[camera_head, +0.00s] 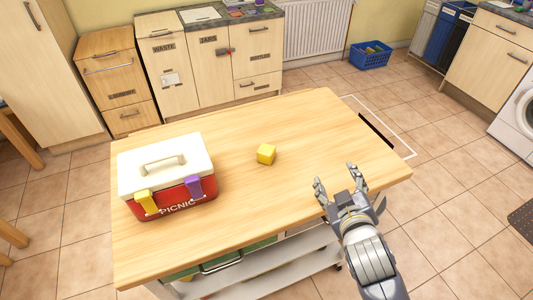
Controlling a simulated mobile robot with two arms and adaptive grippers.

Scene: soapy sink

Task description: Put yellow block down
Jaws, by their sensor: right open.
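A yellow block (266,154) rests on the wooden top of the table (310,125), a little right of its middle. My right gripper (337,184) is open and empty over the table's front right part. It is apart from the block, to the right of it and nearer to me. My left gripper is not in view.
A red picnic box (172,207) with a white lid (165,165) and yellow and purple clips stands on the table's left part. The right and back parts of the tabletop are clear. Cabinets (212,72) and a blue basket (370,56) stand beyond the table.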

